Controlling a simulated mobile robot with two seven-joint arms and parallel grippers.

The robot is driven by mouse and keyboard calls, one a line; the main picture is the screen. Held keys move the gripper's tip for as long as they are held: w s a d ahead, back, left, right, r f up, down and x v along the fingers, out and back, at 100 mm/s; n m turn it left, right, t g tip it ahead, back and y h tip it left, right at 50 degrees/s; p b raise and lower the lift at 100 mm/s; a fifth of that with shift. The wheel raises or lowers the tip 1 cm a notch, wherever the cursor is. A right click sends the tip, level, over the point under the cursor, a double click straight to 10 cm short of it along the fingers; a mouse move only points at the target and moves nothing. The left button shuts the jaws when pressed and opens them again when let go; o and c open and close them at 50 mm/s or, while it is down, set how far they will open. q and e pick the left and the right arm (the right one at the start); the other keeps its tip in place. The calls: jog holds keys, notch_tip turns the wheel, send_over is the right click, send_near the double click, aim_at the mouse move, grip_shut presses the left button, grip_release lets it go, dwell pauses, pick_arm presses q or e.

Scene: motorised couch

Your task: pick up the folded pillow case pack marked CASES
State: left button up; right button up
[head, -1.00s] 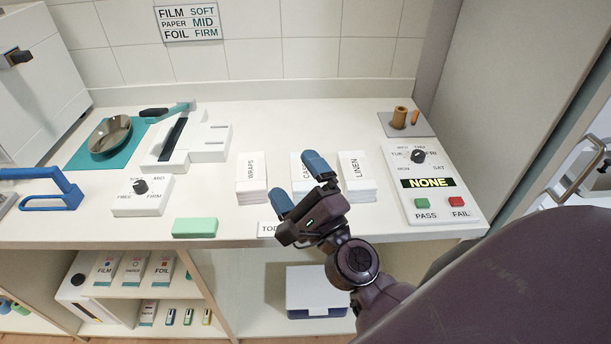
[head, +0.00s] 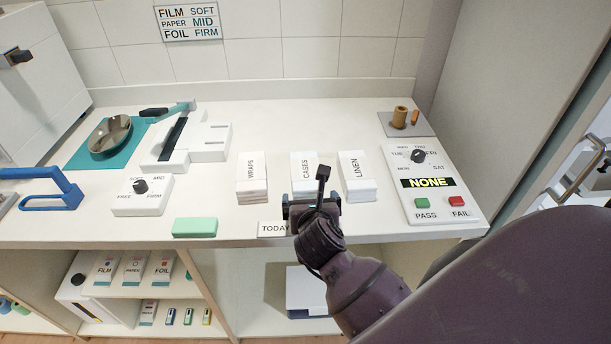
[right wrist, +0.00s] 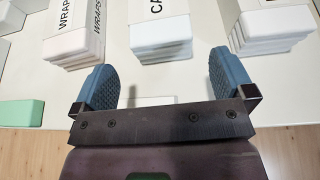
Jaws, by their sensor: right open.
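The folded pillow case pack marked CASES (head: 304,163) is a white stack on the counter, between the WRAPS pack (head: 252,178) and the LINEN pack (head: 356,178). In the head view my right gripper hides its near lower part. My right gripper (head: 312,200) is open and empty, just in front of the pack's near side. In the right wrist view the CASES pack (right wrist: 160,30) lies beyond and between the two blue fingers of the gripper (right wrist: 161,78), apart from them. Its label is partly cut off there. My left gripper is not in view.
A TODAY card (head: 274,229) and a green block (head: 195,227) lie near the counter's front edge. A panel (head: 432,185) with a dial and PASS and FAIL buttons is at the right. Narrow gaps separate the packs. The counter behind them is clear.

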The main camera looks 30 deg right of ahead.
aim_at(308, 189)
jog(key=shift+x, duration=3.8)
jog(key=shift+d+r, duration=0.1)
jog(key=shift+r, duration=0.1)
jog(key=c, duration=0.9)
jog(key=shift+r, duration=0.15)
